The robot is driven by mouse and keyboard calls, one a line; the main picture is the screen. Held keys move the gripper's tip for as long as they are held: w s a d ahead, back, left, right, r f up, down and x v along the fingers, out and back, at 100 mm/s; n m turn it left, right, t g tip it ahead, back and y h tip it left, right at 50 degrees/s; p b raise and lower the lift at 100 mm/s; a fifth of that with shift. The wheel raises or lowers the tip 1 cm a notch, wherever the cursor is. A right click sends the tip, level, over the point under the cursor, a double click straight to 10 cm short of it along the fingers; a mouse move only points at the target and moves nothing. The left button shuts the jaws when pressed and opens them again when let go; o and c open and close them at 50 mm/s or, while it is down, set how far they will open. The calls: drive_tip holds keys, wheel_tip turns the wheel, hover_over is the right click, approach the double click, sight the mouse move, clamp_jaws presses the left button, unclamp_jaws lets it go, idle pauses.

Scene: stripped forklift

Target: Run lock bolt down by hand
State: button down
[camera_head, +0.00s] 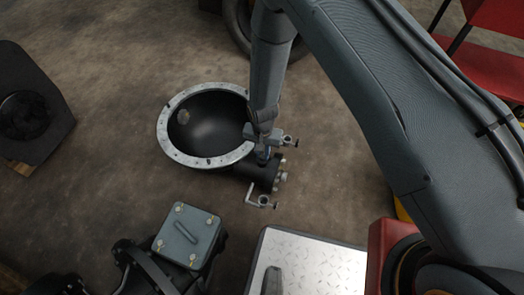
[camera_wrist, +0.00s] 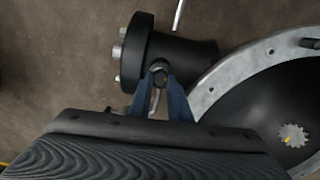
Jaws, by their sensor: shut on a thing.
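The lock bolt (camera_wrist: 159,71) is a small dark round-headed part at the side of a black flanged cylinder (camera_wrist: 178,50). The cylinder also shows in the head view (camera_head: 262,176), joined to the right side of a bowl-shaped housing. My gripper (camera_wrist: 159,80) has its two blue fingers on either side of the bolt and is shut on it. A pale metal piece shows between the fingers below the bolt head. In the head view my gripper (camera_head: 263,152) comes down from above onto the cylinder. The bolt's shank and its depth are hidden.
The black housing (camera_head: 200,126) has a pale bolted rim beside my gripper. A small bracket with a bent metal rod (camera_head: 261,202) sticks out below the cylinder. A grey-lidded box (camera_head: 187,236) and a tread-plate step (camera_head: 310,262) stand nearer.

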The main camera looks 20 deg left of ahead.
sight(263, 155)
drive_tip(key=m+p, duration=0.2)
drive_tip(key=m, duration=0.1)
drive_tip(key=shift+r+m, duration=0.15)
drive_tip(key=shift+m, duration=0.25)
drive_tip(key=shift+d+m+p, duration=0.15)
drive_tip(key=shift+m+p, duration=0.7)
drive_tip(key=shift+m, duration=1.35)
drive_tip(key=c, duration=1.6)
unclamp_jaws()
drive_tip(key=shift+c, duration=0.2)
drive_tip(key=shift+r+p, duration=0.75)
drive_tip(key=shift+r, duration=3.05)
